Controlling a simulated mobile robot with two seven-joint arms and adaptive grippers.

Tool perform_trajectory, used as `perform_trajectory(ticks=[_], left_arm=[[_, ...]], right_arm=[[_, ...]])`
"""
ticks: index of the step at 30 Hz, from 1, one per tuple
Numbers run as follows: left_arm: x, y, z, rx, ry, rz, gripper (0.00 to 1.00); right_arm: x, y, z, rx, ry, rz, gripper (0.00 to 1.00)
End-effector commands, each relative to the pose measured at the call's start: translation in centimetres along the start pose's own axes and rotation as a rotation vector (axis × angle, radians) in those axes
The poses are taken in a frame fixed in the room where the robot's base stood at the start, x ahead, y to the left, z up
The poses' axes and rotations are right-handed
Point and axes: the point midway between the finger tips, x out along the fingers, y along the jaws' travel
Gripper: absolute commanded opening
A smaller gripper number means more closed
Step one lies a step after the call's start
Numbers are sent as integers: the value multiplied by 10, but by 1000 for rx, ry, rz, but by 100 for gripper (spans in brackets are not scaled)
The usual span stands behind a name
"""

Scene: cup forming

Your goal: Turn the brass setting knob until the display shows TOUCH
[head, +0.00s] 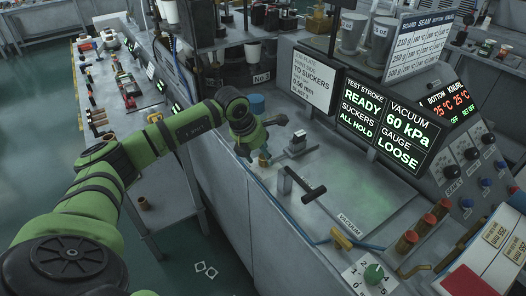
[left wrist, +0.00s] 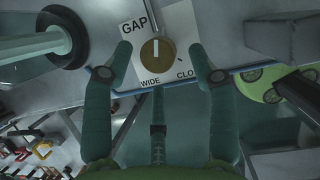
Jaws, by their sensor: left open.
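The brass setting knob (left wrist: 157,52) sits on a white plate marked GAP, WIDE and a partly cut-off CLO in the left wrist view. A pale pointer line on it points toward the top of the picture. In the head view the knob (head: 264,158) shows small below my left gripper (head: 258,150). My left gripper (left wrist: 158,55) is open, its two fingertips on either side of the knob with gaps; I cannot tell their height above it. The display (head: 395,135) reads VACUUM 60 kPa, GAUGE LOOSE, beside READY and ALL HOLD. My right gripper is out of view.
A green knob (head: 373,273) and several red-capped brass cylinders are at the front right.

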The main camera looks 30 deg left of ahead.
Motion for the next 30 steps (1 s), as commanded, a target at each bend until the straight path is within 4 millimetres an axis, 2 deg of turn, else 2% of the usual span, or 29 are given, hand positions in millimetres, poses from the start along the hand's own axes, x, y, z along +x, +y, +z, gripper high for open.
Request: perform_trajectory(ticks=[3, 6, 10, 14, 15, 18, 30], left_arm=[[12, -1, 0, -1, 2, -2, 58], [18, 0, 0, -1, 0, 0, 58], [20, 0, 0, 0, -1, 0, 58], [19, 0, 0, 0, -1, 0, 58], [19, 0, 0, 0, -1, 0, 42], [19, 0, 0, 0, -1, -1, 6], [21, -2, 0, 42, -5, -21, 6]], right_arm=[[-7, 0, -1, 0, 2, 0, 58], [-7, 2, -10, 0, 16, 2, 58], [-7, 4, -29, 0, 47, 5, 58], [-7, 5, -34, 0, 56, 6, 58], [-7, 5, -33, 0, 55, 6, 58], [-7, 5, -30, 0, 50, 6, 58], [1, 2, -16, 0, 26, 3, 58]])
